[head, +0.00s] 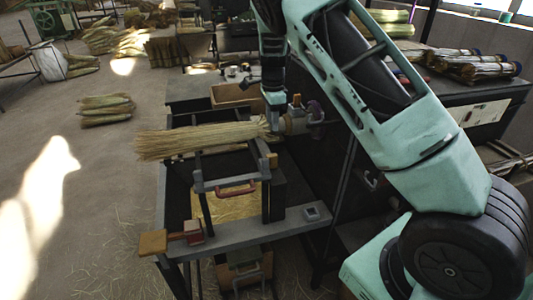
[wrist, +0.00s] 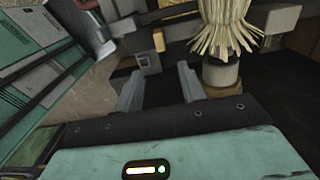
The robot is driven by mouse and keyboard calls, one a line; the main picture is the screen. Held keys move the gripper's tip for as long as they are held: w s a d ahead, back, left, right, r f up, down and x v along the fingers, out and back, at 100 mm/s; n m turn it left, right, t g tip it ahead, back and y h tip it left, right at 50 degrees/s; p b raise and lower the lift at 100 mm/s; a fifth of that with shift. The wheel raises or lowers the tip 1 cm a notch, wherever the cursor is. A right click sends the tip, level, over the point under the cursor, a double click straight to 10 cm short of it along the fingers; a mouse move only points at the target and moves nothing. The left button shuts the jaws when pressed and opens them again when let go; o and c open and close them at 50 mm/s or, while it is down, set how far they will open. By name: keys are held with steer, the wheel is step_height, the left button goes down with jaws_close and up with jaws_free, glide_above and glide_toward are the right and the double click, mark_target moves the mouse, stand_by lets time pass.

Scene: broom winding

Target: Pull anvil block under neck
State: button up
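The broom's straw bundle (head: 200,139) lies level across the bench in the head view, and its neck end meets a tan round holder (head: 293,122) on the right. In the wrist view the straw (wrist: 228,30) ends just above the tan holder (wrist: 220,74). My gripper (head: 272,104) is beside the neck end. In the wrist view its two fingers (wrist: 160,76) are apart with nothing between them. A small grey block with a tan part (wrist: 148,63) sits beyond the fingers. I cannot tell for certain which part is the anvil block.
A grey frame with a red handle (head: 237,188) stands in front of the straw. A wooden tray (head: 234,95) is behind. More bundles (head: 465,64) lie on the right-hand bench.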

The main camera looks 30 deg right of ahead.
mark_target(272, 155)
step_height(272, 155, down, 15)
steer(key=p, duration=0.4)
steer(key=shift+f, duration=0.15)
jaws_close()
